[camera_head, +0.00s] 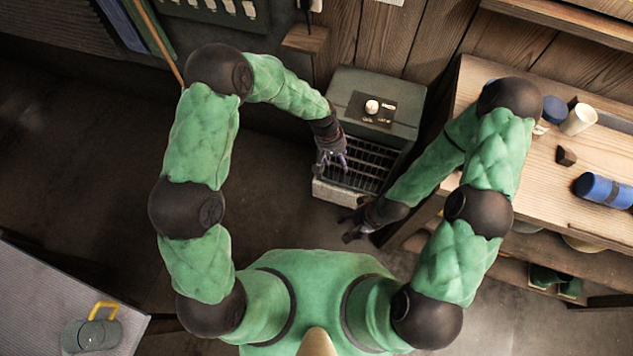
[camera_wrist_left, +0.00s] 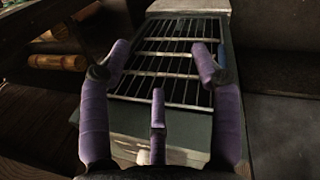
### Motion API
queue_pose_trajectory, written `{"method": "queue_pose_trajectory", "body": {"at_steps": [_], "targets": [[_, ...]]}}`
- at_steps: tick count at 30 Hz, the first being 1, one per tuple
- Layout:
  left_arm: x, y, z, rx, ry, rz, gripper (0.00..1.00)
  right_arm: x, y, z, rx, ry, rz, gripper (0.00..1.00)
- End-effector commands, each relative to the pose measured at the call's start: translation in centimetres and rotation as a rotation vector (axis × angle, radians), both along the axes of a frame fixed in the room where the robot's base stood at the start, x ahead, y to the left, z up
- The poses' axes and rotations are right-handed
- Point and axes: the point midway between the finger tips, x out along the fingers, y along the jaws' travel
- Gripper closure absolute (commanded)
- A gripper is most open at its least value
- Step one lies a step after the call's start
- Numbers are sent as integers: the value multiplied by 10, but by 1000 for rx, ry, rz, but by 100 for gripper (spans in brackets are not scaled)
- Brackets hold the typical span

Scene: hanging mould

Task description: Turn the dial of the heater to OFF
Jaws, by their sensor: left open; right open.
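The heater (camera_head: 404,124) is a dark grey-green box with a barred grille on its front, standing against the wooden wall. Its dial (camera_head: 372,106) is a small pale round knob on a dark plate on the top, with small markings too small to read. My left gripper (camera_head: 331,165) is open and empty, in front of the grille on the near-left side and apart from the dial. In the left wrist view its purple fingers (camera_wrist_left: 160,70) are spread with the grille (camera_wrist_left: 170,62) between and beyond them. My right gripper (camera_head: 352,228) is open, low beside the heater's near-right corner.
A wooden workbench (camera_head: 598,167) stands to the right with a white cup (camera_head: 578,120), a blue roll (camera_head: 602,190) and a small dark block (camera_head: 566,156). A small wall shelf (camera_head: 305,39) is left of the heater. A grey table (camera_head: 40,285) holds a padlock-like object (camera_head: 92,334). The left floor is clear.

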Motion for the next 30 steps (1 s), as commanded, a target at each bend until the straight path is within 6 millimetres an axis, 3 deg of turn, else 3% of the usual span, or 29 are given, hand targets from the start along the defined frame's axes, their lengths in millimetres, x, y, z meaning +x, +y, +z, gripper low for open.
{"method": "queue_pose_trajectory", "body": {"at_steps": [15,30], "targets": [[-51,53,-38,-65,-1,38,37,0,0,11,0,0,0,37],[-64,63,-44,-75,-7,45,37,0,0,13,0,0,0,37]]}}
